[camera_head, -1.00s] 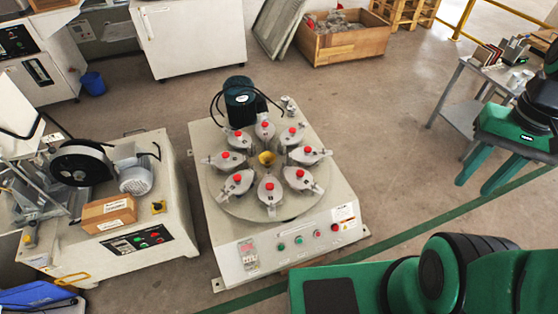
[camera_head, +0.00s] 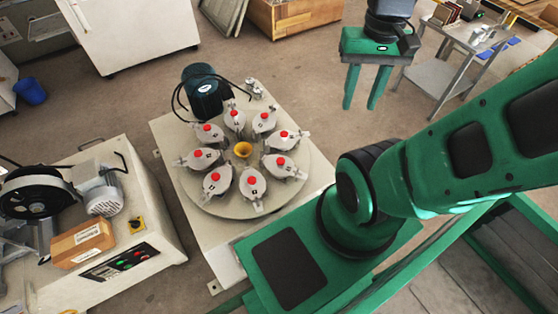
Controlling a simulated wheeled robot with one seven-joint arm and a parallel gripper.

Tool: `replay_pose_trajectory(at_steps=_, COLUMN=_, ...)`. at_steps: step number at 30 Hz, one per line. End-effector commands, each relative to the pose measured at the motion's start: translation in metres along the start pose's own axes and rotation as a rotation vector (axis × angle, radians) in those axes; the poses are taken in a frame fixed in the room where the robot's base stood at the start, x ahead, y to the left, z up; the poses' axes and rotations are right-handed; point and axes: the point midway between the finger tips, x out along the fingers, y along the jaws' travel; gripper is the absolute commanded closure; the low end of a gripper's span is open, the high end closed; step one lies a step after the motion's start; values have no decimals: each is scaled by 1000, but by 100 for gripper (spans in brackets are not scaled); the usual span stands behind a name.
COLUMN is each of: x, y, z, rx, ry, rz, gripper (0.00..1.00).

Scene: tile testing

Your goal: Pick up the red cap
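Several red caps sit on top of grey metal jars arranged in a ring on the round plate (camera_head: 210,206) of a tile-testing machine. One red cap (camera_head: 252,180) is at the front of the ring, and another red cap (camera_head: 281,161) is at its right. A yellow funnel-like piece (camera_head: 243,150) stands in the ring's centre. My gripper (camera_head: 364,103) is open and empty, its two green fingers pointing down. It hangs to the right of and behind the machine in the picture, apart from all the caps. Which cap is meant cannot be told.
A dark motor (camera_head: 207,92) with cables stands at the machine's back. A metal trolley (camera_head: 443,78) stands at upper right, a wooden crate (camera_head: 300,18) at the back. My arm covers the machine's front right.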

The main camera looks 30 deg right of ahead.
Motion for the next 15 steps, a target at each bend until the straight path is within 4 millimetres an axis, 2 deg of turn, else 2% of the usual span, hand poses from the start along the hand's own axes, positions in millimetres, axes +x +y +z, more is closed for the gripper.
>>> replay_pose_trajectory(at_steps=3, x=-4, y=5, z=7, rx=7, ry=12, rz=-4, gripper=49)
replay_pose_trajectory(at_steps=6, x=1, y=2, z=-5, rx=38, ry=12, rz=10, gripper=49)
replay_pose_trajectory(at_steps=7, x=3, y=-4, z=-8, rx=50, ry=12, rz=16, gripper=49)
replay_pose_trajectory(at_steps=11, x=18, y=-17, z=-38, rx=126, ry=20, rz=44, gripper=49)
replay_pose_trajectory(at_steps=15, x=43, y=-31, z=-76, rx=227, ry=33, rz=70, gripper=49)
